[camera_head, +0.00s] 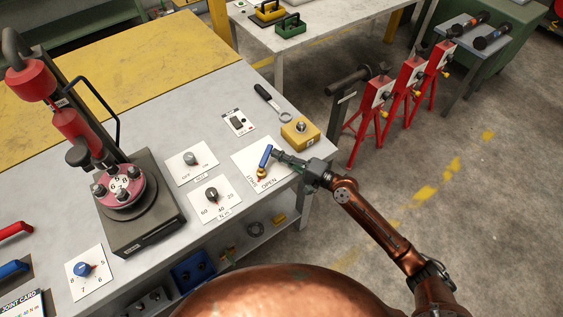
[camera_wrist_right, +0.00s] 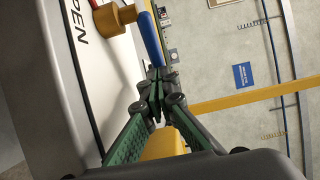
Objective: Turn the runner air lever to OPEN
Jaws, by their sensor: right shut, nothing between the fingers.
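The runner air lever (camera_head: 265,157) has a blue handle on a brass valve body (camera_head: 262,174), mounted on a white plate (camera_head: 241,156) marked OPEN at its lower edge. In the head view the handle points up and slightly right from the valve. My right gripper (camera_head: 277,155) is shut and empty, its fingertips beside the blue handle on its right. In the right wrist view the shut fingertips (camera_wrist_right: 157,76) are close to the end of the blue handle (camera_wrist_right: 152,38); I cannot tell whether they touch. My left gripper is not in view.
A yellow block with a knob (camera_head: 300,132) stands just beyond my right gripper, near the bench edge. A ring-ended tool (camera_head: 270,101) lies behind. Dial plates (camera_head: 214,198) are to the left, and a press-like stand (camera_head: 137,215) is farther left.

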